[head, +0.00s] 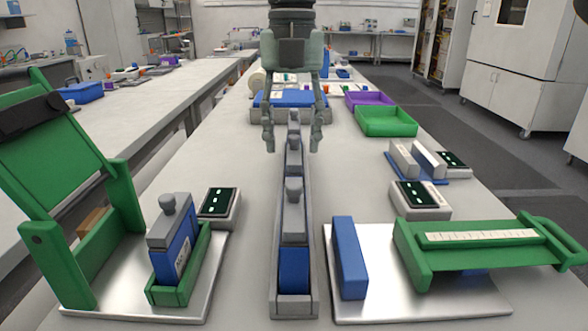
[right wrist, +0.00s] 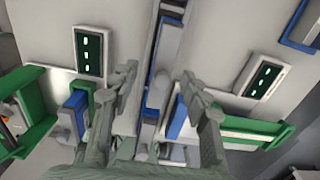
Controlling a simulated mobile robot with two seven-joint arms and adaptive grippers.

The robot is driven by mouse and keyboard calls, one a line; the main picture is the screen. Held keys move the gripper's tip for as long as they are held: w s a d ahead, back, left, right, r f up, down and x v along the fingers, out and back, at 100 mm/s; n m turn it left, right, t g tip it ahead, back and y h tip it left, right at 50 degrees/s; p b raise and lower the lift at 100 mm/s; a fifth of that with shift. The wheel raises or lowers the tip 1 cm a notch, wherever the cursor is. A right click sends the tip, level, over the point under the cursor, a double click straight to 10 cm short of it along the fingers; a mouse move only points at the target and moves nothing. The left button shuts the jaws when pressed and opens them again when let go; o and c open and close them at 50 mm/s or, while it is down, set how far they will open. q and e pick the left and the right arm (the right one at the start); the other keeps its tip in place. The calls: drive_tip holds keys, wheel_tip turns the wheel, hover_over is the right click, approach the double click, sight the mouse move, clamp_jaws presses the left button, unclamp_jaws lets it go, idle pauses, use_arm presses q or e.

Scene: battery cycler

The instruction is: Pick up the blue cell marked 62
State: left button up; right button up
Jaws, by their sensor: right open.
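A grey rail (head: 278,303) runs down the middle of the table and holds a row of blue cells with grey tops and knobs; the nearest cell (head: 294,268) shows its blue front. Another blue cell (head: 184,255) with a grey top and white label stands in a green holder at left. I cannot read the number 62 on any cell. My right gripper (head: 292,141) is open above the far part of the rail, one finger on each side. In the right wrist view, its fingers (right wrist: 160,85) straddle the rail, with nothing between them in grip. My left gripper is out of view.
A green hinged frame (head: 75,170) stands open on the left metal plate. A green clamp (head: 485,243) and blue block (head: 348,258) are on the right plate. Small display boxes (head: 422,198) stand nearby. Green (head: 387,122) and purple (head: 368,99) trays lie farther back.

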sight(294, 173)
wheel_tip(294, 173, down, 6)
drive_tip(key=shift+d+f, duration=0.15)
drive_tip(key=shift+f, duration=0.55)
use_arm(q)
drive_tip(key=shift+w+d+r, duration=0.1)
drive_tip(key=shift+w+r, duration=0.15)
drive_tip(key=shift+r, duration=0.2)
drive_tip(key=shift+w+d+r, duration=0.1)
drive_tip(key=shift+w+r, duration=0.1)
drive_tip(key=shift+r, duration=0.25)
use_arm(e)
drive_tip(key=shift+c, duration=0.6)
clamp_jaws()
drive_tip(key=shift+r, duration=0.15)
